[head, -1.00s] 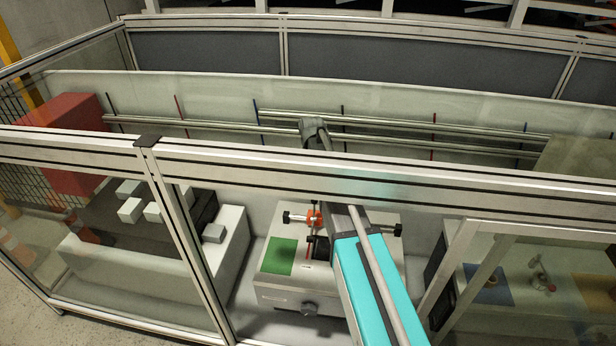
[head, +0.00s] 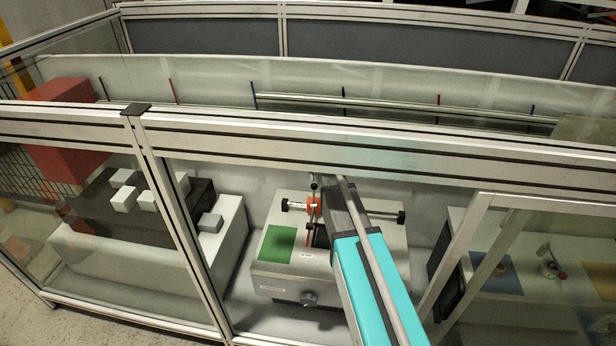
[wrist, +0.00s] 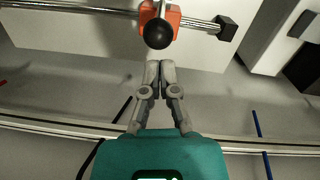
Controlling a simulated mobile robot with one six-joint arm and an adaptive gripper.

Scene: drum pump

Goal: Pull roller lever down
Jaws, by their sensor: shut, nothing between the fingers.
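The roller lever shows in the wrist view as a rod with a black ball knob (wrist: 158,33) and an orange clamp (wrist: 174,17) on a metal bar. In the head view the orange clamp (head: 313,206) sits on top of the light box-shaped machine (head: 380,238), with a dark knob (head: 314,186) just above it. My gripper (wrist: 160,68) is shut and empty in the wrist view. Its fingertips point at the ball knob, with a small gap showing between them in the picture. In the head view my arm hides part of the machine, and the fingers cannot be made out.
An aluminium frame beam (head: 240,132) crosses in front of the machine. A green pad (head: 278,244) lies on the machine's left side. A white bench with several pale blocks (head: 123,200) stands left. A blue mat (head: 497,273) lies at right.

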